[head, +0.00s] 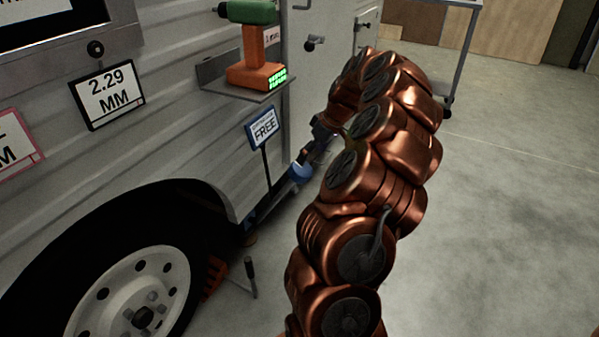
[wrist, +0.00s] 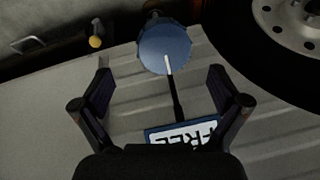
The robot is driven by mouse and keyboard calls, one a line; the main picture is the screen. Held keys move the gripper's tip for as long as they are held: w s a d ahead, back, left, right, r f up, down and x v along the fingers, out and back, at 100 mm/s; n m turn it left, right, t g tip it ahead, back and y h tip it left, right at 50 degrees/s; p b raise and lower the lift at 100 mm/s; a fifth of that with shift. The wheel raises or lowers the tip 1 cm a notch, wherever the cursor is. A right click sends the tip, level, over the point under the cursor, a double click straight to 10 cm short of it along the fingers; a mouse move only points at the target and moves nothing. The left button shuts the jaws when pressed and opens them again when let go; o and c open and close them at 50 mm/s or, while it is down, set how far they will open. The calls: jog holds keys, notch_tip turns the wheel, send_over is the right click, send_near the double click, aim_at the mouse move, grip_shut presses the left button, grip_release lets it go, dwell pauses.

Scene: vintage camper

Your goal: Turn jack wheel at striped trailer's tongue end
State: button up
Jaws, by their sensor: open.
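A blue round wheel (wrist: 165,48) with a white pointer mark shows at the top middle of the wrist view, and the head view shows part of it (head: 299,173) low beside the trailer wall. My gripper (wrist: 160,84) is open, with one finger on each side below the wheel in the wrist view. Its fingers look apart from the wheel, and nothing is between them but the sign post. In the head view my gripper (head: 312,150) is at the wheel, partly hidden by my copper arm. The ribbed grey trailer (head: 180,130) fills the left.
A blue-edged FREE sign (head: 263,127) stands on a thin post close to the wheel. A tyre (head: 60,255) is left of it. A shelf (head: 235,90) holds an orange and green tool (head: 256,60). Open concrete floor (head: 500,200) lies to the right.

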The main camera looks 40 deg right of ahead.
aim_at(300, 169)
jog(key=b+x, duration=0.1)
jog(key=x, duration=0.2)
jog(key=b+x, duration=0.1)
jog(key=x, duration=0.3)
jog(key=shift+a, duration=0.25)
jog(key=shift+r, duration=0.1)
jog(key=c, duration=1.2)
jog(key=shift+o, duration=0.2)
jog(key=shift+r+p, duration=0.15)
jog(key=shift+p, duration=0.25)
